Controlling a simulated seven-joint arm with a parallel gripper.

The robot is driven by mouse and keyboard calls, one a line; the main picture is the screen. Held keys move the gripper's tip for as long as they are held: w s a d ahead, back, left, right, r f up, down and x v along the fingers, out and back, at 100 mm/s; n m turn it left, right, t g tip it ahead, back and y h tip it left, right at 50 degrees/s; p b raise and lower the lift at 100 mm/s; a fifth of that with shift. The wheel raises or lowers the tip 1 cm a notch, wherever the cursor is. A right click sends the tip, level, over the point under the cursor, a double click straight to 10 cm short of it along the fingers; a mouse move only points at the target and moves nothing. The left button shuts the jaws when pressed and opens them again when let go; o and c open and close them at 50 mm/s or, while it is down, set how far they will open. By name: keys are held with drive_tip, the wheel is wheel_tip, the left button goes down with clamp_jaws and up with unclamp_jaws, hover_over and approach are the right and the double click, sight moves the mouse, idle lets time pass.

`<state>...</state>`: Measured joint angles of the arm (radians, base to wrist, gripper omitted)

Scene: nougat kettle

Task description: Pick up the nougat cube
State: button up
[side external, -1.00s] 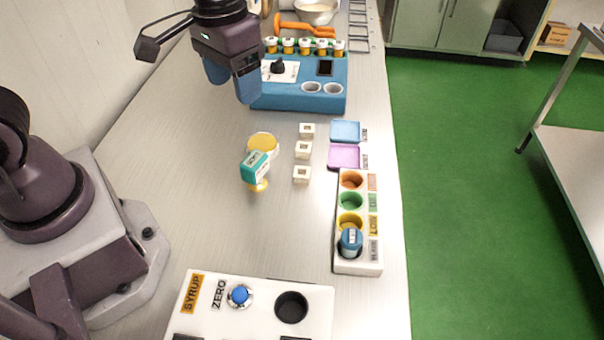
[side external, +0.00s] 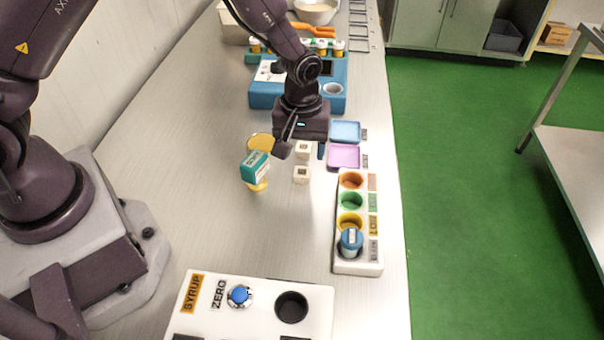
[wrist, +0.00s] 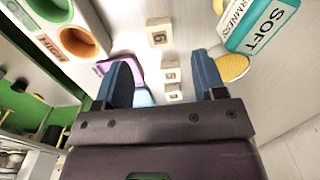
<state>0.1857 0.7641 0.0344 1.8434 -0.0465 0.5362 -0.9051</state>
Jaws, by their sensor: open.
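Three small cream cubes with dark marks stand in a row on the bench; I cannot tell which one is meant as the nougat cube. In the side view I see the near cube (side external: 301,174) and the middle cube (side external: 303,149); the far one is hidden by my gripper. In the wrist view the row shows as a larger near cube (wrist: 160,32), a middle cube (wrist: 169,75) and a far cube (wrist: 174,92). My gripper (side external: 301,152) is open and empty above the far part of the row. Its blue fingers (wrist: 163,80) stand to either side of the row in the wrist view.
A teal sign (side external: 255,167) reading SOFT on a yellow stand is left of the cubes. A blue tray (side external: 345,131) and a pink tray (side external: 344,157) lie right. A white rack (side external: 357,266) with coloured wells holds a blue-capped jar (side external: 351,241). A blue machine (side external: 262,97) stands behind.

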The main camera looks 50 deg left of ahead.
sight(302, 173)
drive_tip(key=shift+d+f, duration=0.1)
drive_tip(key=shift+f, duration=3.4)
drive_tip(key=c, duration=1)
drive_tip(key=shift+r, duration=0.1)
